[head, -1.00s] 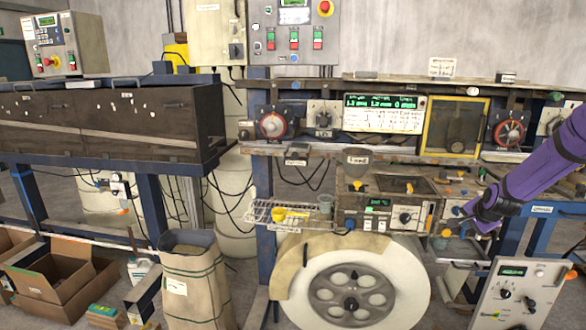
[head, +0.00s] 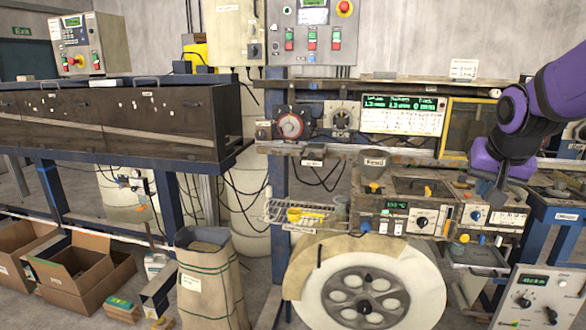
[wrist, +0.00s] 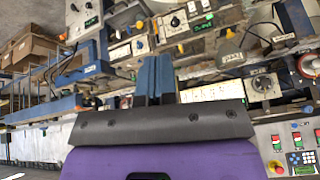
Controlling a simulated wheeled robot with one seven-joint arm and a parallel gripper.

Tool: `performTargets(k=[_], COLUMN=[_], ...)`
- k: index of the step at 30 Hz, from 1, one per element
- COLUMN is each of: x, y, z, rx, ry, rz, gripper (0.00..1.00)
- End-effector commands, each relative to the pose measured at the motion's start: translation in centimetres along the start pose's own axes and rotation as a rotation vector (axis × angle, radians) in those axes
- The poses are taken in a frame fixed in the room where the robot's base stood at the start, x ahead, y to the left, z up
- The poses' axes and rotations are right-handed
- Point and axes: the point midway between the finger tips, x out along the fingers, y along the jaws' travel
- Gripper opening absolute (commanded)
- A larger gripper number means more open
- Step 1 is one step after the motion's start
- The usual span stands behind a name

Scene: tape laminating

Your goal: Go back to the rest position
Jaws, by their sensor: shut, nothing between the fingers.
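My purple arm is at the right of the head view, bent with its lower end pointing down. My gripper (head: 497,194) is dark and small there, in front of the right part of the machine's control boxes, and its fingers are hard to make out. In the wrist view, the two blue fingers of my gripper (wrist: 154,72) stand side by side, pressed together with nothing between them. The machine bench shows beyond them, apart from the fingertips as far as I can tell.
A control box with knobs (head: 405,216) sits on the bench left of my gripper. A large white reel (head: 325,293) is below. A grey panel box (head: 541,300) stands at lower right. A paper sack (head: 212,290) and open cardboard boxes (head: 82,273) are at left.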

Motion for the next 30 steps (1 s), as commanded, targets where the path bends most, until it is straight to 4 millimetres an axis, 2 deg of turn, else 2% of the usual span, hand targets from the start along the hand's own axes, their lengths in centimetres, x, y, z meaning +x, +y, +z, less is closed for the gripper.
performTargets(k=[1,3,9,13,18,24,30], x=[-1.7,-3.5,-8.1,-10.4,-12.2,-12.9,-12.9], y=[-0.3,-0.4,0.0,0.6,1.6,2.1,2.2], z=[1.3,3.0,8.4,12.0,15.7,17.6,17.7], rx=[-0.035,-0.078,-0.201,-0.278,-0.359,-0.402,-0.404], ry=[0.003,-0.003,-0.02,-0.033,-0.05,-0.06,-0.06], rz=[-0.005,-0.009,-0.036,-0.063,-0.098,-0.119,-0.12], gripper=[0.0,0.0,0.0,0.0,0.0,0.0,0.0])
